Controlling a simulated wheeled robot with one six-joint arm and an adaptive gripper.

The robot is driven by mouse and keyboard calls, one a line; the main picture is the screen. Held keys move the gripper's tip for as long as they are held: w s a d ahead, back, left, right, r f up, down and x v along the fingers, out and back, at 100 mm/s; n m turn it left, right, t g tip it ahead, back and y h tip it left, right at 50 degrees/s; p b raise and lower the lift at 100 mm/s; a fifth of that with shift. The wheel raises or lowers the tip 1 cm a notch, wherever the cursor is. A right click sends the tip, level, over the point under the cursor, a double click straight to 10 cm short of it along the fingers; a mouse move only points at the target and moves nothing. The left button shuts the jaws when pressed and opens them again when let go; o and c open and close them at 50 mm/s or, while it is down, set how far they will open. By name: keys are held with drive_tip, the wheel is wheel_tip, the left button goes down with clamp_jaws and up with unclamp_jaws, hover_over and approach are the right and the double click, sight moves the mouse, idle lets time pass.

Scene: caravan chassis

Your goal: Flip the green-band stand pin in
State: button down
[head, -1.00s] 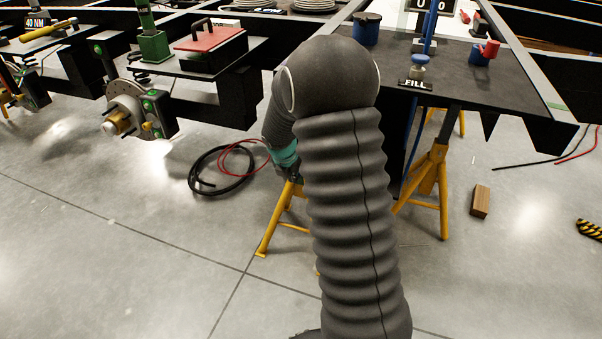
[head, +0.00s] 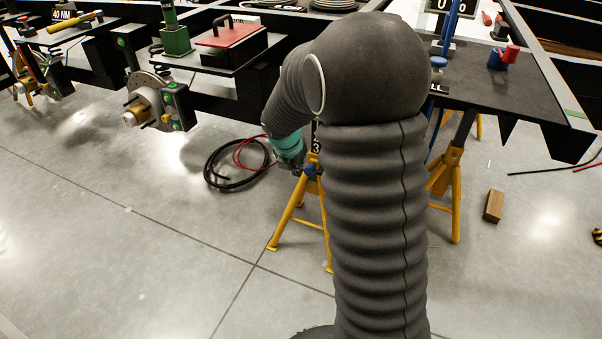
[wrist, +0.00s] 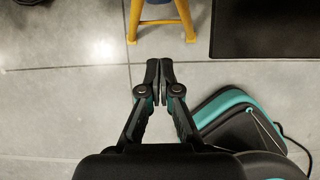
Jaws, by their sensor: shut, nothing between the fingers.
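A yellow stand (head: 287,222) stands on the floor under the chassis, partly hidden behind my arm. A small blue part shows near its top, by my gripper. The legs of a yellow stand (wrist: 160,20) also show at the top of the wrist view. A second yellow stand (head: 455,195) is right of my arm. I cannot make out a green band or a pin on either stand. My gripper (wrist: 159,62) is shut and empty, over bare floor in the wrist view and apart from the stand legs there. In the head view its tips are too small to tell.
The black chassis plate (head: 520,92) is above the right stand. A brake hub (head: 145,105) is at the left. Black and red hoses (head: 225,178) lie coiled left of the near stand. A wooden block (head: 493,207) lies right. The front floor is clear.

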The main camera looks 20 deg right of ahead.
drive_tip(key=shift+v, duration=1.25)
drive_tip(key=s+a+r+m+y, duration=0.1)
drive_tip(key=s+a+r+m, duration=0.1)
drive_tip(key=s+r+m, duration=0.3)
drive_tip(key=s+a+r+m+t+y, duration=0.1)
drive_tip(key=s+r+m, duration=0.3)
drive_tip(key=s+m, duration=0.9)
drive_tip(key=s+a+r+m+t+y, duration=0.1)
drive_tip(key=s+a+r+m, duration=0.1)
drive_tip(key=s+r+m, duration=0.3)
drive_tip(key=s+m, duration=0.4)
drive_tip(key=s, duration=0.2)
drive_tip(key=shift+a+r+p, duration=0.3)
drive_tip(key=shift+a+p, duration=0.05)
drive_tip(key=shift+p, duration=0.05)
